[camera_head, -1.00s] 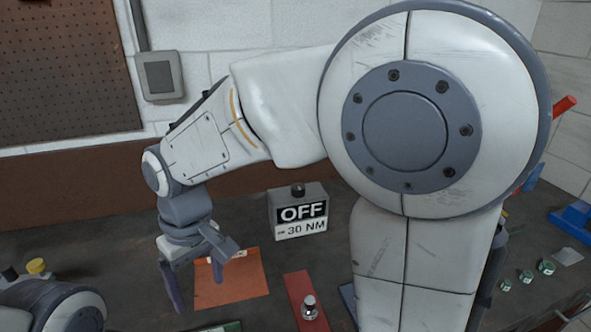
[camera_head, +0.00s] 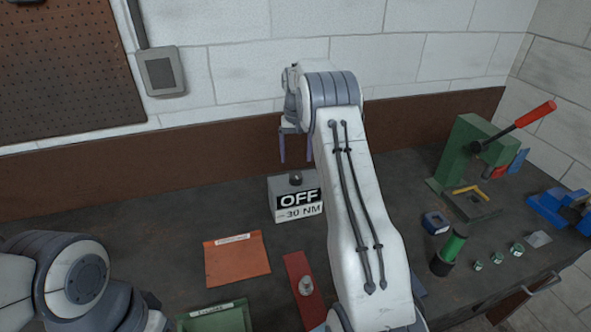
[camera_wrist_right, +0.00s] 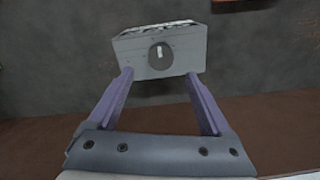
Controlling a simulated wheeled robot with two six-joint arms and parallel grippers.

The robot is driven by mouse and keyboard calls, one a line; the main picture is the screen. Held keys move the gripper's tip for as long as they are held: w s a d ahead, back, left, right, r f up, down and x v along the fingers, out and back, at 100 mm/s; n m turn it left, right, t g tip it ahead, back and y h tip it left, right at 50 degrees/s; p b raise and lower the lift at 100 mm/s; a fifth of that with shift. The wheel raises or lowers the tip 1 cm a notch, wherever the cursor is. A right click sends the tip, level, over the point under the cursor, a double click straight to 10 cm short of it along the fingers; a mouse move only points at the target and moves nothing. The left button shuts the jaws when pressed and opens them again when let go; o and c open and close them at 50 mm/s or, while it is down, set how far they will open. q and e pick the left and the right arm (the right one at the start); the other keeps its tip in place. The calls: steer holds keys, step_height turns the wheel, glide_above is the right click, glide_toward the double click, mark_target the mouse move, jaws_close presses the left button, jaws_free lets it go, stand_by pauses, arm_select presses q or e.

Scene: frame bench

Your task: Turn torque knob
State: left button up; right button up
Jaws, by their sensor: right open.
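The torque box (camera_head: 296,199) is a small grey block on the bench, with a sign on its front reading "OFF" and "30 NM". The dark torque knob (camera_head: 296,178) sits on its top. In the right wrist view the knob (camera_wrist_right: 160,56) is a dark disc with a pale mark on the grey box top (camera_wrist_right: 135,64). My right gripper (camera_head: 296,160) is above and behind the knob, fingers pointing down. In the right wrist view its purple fingers (camera_wrist_right: 158,78) are spread wide, with the knob between and beyond them, apart from it. My left arm shows at lower left; its gripper is not seen.
An orange mat (camera_head: 237,260), a green tray (camera_head: 215,318) and a red strip with a metal part (camera_head: 305,287) lie in front of the box. A green press with a red handle (camera_head: 470,160) and several small green parts stand at right.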

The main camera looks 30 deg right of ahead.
mark_target(296, 175)
step_height(296, 175, down, 6)
steer(key=shift+r+p, duration=0.15)
steer(key=shift+p, duration=0.8)
steer(key=shift+f, duration=0.75)
jaws_close()
